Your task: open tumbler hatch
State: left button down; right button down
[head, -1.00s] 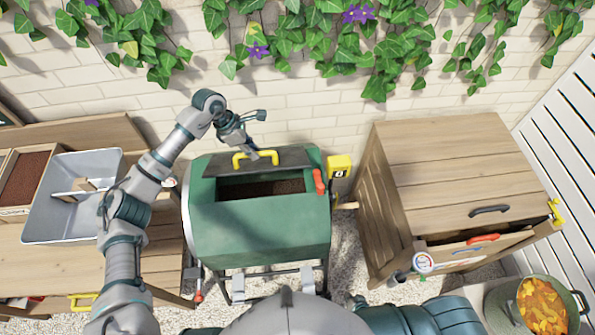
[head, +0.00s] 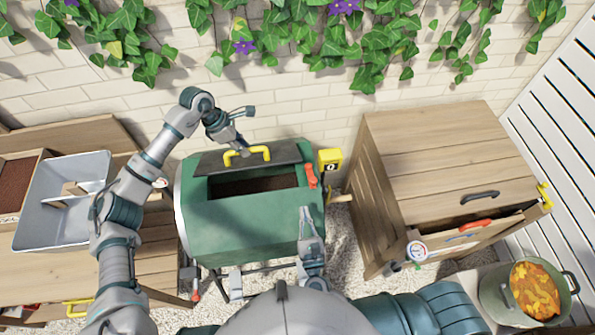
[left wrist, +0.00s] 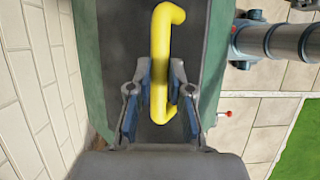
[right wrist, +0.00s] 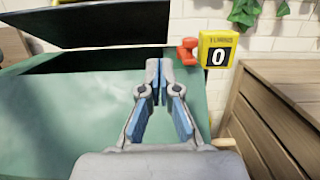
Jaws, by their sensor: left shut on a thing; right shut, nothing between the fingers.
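The green tumbler (head: 240,225) stands in the middle of the head view, its dark opening (head: 255,184) showing in the top. The dark grey hatch (head: 285,152) is swung up at the back of the opening. Its yellow handle (head: 246,151) also shows in the left wrist view (left wrist: 160,60). My left gripper (left wrist: 160,85) is shut on the yellow handle, with a blue pad on each side of it. My right gripper (head: 306,212) is shut and empty, over the front right of the tumbler. In the right wrist view its fingertips (right wrist: 158,66) meet. A red latch (head: 311,176) sits at the tumbler's right end.
A yellow counter (head: 330,160) reading 0 is right of the tumbler. A wooden bin (head: 440,160) stands further right, a pot of orange scraps (head: 533,290) in front of it. A grey tray (head: 60,205) lies on the left bench. A brick wall closes the back.

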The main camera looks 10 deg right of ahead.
send_near(297, 162)
jog(key=w+f, duration=0.2)
jog(key=w, duration=0.1)
jog(key=w+f, duration=0.1)
jog(key=w, duration=0.1)
jog(key=shift+a+f, duration=0.1)
jog(key=shift+f, duration=0.25)
jog(key=w+r, duration=0.2)
jog(key=shift+r, duration=0.3)
jog(key=shift+w+r, duration=0.25)
jog(key=shift+r, duration=0.05)
jog(key=shift+r, duration=0.1)
pick_arm(q)
jog(key=shift+s+f, duration=0.2)
pick_arm(e)
jog(key=shift+w+r, duration=0.6)
jog(key=shift+r, duration=0.4)
pick_arm(q)
jog(key=c, duration=1.1)
grip_release()
jog(key=shift+w+r, duration=0.15)
jog(key=shift+r, duration=0.05)
pick_arm(e)
jog(key=shift+f, duration=0.15)
